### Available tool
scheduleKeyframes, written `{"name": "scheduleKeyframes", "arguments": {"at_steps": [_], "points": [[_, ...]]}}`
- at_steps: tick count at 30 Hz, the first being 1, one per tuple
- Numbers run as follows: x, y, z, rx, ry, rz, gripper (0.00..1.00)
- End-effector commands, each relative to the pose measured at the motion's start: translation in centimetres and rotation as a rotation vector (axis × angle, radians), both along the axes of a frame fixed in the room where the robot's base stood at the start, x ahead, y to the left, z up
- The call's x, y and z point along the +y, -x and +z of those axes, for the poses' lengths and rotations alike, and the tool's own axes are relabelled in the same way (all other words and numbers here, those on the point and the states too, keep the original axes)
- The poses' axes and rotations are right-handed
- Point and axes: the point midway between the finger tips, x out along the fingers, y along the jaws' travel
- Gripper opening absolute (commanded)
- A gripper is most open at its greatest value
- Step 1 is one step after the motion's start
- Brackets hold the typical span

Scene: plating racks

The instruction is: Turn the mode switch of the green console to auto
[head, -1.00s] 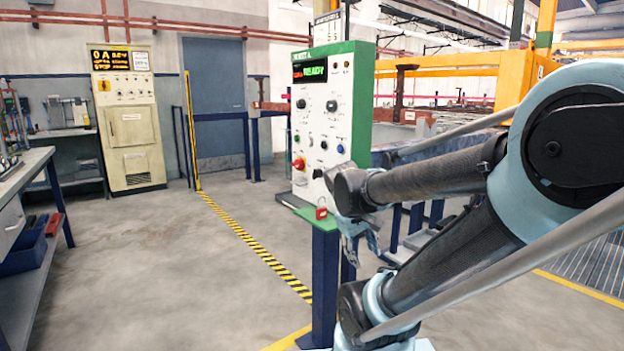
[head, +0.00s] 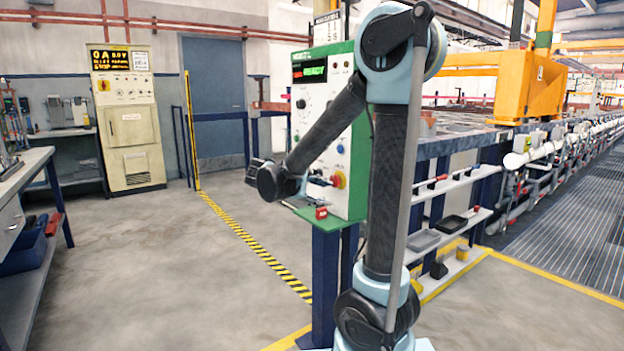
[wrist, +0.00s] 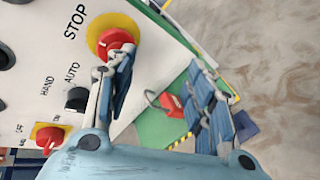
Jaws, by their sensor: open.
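The green console (head: 358,60) has a white front panel, partly hidden behind my arm in the head view. In the wrist view the black mode switch (wrist: 76,98) lies beside the labels HAND and AUTO; its pointer direction is hard to read. My gripper (wrist: 160,62) is open and empty, at the panel's lower edge. Its left finger lies between the mode switch and the red STOP button (wrist: 117,40) on its yellow disc, overlapping the button in the picture; I cannot tell if they touch. The mode switch is outside the fingers.
A red switch on a yellow plate (wrist: 48,138) sits near the mode switch. A red padlock (wrist: 172,105) with a wire shackle lies by the green ledge below the panel. A cream cabinet (head: 133,130) stands at the back left. The floor left of the console is clear.

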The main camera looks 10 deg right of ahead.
Motion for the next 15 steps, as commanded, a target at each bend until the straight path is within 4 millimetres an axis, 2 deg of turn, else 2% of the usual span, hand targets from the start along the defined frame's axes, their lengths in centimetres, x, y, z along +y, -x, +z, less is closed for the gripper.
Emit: {"name": "scheduleKeyframes", "arguments": {"at_steps": [1,6,12,15], "points": [[1.5,-0.9,0.3,-0.009,0.039,0.022,0.49],[6.1,-3.0,1.2,-0.043,0.176,0.076,0.49],[11.7,-4.2,1.8,-0.095,0.32,0.125,0.49],[13.8,-4.4,1.9,-0.117,0.371,0.14,0.49]]}}
